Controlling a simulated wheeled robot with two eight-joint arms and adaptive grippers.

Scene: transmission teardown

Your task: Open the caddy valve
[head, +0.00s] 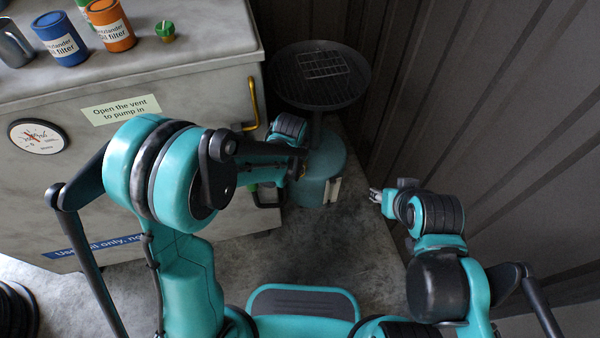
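The caddy stands on the floor between the grey cabinet and the ribbed wall. It has a teal tank (322,165) and a round black drain pan (320,92) with a grate on a post. A small yellow piece shows at the tank's left side, partly behind my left arm; I cannot tell whether it is the valve. My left gripper (301,158) is at the tank's upper left side, dark and mostly hidden by its own wrist. I cannot tell whether it touches the caddy. My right gripper (376,196) is right of the tank, apart from it, its finger opening unclear.
The grey cabinet (190,85) carries blue and orange oil filter cans (110,25) and a small green-capped item (165,32). Its front has a gauge (38,136), a vent label (120,109) and a yellow handle (253,100). The ribbed wall (500,110) bounds the right. Floor in front is clear.

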